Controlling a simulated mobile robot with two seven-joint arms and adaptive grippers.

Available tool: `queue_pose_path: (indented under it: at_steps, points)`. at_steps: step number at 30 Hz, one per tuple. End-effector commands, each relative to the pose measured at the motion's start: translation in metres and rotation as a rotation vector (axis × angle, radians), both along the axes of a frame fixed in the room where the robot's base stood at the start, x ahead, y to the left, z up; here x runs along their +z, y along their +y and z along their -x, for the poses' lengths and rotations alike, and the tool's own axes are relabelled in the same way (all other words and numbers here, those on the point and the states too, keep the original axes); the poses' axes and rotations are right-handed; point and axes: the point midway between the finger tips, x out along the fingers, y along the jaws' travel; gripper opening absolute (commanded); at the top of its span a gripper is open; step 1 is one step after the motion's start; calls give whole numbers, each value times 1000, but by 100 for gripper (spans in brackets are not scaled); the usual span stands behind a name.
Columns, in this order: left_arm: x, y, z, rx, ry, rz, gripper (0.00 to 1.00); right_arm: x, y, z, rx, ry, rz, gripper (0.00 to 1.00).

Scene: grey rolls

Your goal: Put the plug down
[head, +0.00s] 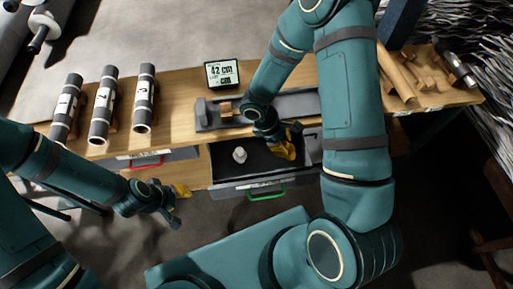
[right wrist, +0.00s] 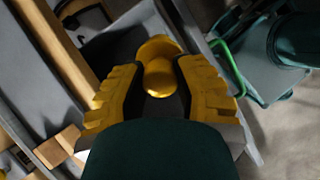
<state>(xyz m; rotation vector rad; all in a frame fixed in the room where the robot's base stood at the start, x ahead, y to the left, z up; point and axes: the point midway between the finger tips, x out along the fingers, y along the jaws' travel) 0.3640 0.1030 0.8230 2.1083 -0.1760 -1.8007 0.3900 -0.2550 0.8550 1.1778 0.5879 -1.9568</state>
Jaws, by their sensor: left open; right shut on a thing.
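A yellow plug (right wrist: 158,50) with a rounded end sits between the yellow fingers of my right gripper (right wrist: 158,92), which is shut on it. In the head view this gripper (head: 285,148) is over the right part of an open, dark-lined drawer (head: 222,172); the plug cannot be told apart from the yellow fingers there. I cannot tell whether the plug touches the drawer floor. A pale grey plug-like piece (head: 239,155) stands in the drawer, left of the gripper. My left gripper (head: 181,191) is open and empty, in front of the bench and left of the drawer.
The drawer has a green handle (head: 266,194); a red handle (head: 146,162) is further left. Several dark rolls with white labels, one of them the roll marked 3 (head: 144,95), lie on the wooden bench. A display (head: 221,73) reads 42 cm. A grey trough (head: 207,115) lies behind the drawer.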

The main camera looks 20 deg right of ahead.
Motion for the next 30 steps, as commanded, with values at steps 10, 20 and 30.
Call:
queue_pose_path:
  at_steps: [10, 20, 30]
  points:
    - [7, 0, -2, 4, -5, 0, 41, 52, -10, -45, -636, -354, -241, 6]
    - [-1, 0, -1, 2, -2, 0, 41, 37, -17, -60, -756, -422, -254, 6]
    - [-19, -1, 5, -10, 12, 2, 41, -43, -17, -60, -751, -423, -254, 6]
